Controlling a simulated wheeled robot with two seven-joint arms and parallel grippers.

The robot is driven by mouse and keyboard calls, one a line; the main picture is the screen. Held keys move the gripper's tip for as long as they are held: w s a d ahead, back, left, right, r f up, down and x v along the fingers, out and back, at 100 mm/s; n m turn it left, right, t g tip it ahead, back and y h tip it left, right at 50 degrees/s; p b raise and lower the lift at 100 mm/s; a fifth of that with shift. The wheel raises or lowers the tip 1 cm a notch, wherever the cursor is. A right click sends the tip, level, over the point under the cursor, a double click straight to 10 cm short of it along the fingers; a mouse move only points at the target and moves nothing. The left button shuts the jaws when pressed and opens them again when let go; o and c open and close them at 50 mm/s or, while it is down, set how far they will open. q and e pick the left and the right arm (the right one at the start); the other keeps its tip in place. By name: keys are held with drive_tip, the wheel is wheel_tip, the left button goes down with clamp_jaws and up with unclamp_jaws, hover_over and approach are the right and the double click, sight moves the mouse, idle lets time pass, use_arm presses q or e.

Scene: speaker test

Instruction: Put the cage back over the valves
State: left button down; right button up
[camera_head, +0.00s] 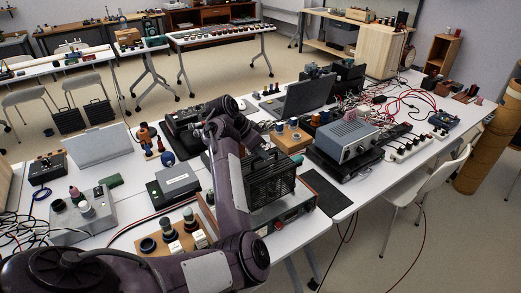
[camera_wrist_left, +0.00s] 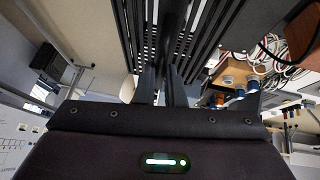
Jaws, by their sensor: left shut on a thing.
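The cage (camera_head: 270,178) is a black slotted box near the front edge of the table. It appears over a grey amplifier-like unit (camera_head: 290,217) with a red light or knob on its front. My left gripper (camera_head: 262,153) is shut on the cage at its upper side. In the left wrist view, black slotted cage panels (camera_wrist_left: 208,35) rise beyond the two fingers (camera_wrist_left: 163,88). I cannot tell whether the cage rests on the unit or hangs just above it. No valves show under it. My right gripper is not in view.
A wooden board (camera_head: 150,243) with dark round parts lies left of the unit. A grey box (camera_head: 176,186) stands behind it. A dark mat (camera_head: 328,193) lies to the right. Further right are a grey instrument (camera_head: 346,138), tangled leads and a white chair (camera_head: 432,187).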

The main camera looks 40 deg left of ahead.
sight(259, 166)
use_arm(q)
drive_tip(key=shift+f+b, duration=0.55)
drive_tip(key=shift+f, duration=1.85)
drive_tip(key=shift+p, duration=0.5)
drive_tip(key=shift+f, duration=0.35)
drive_tip(key=c, duration=1.4)
unclamp_jaws()
drive_tip(key=shift+s, duration=0.1)
drive_tip(key=shift+c, duration=0.2)
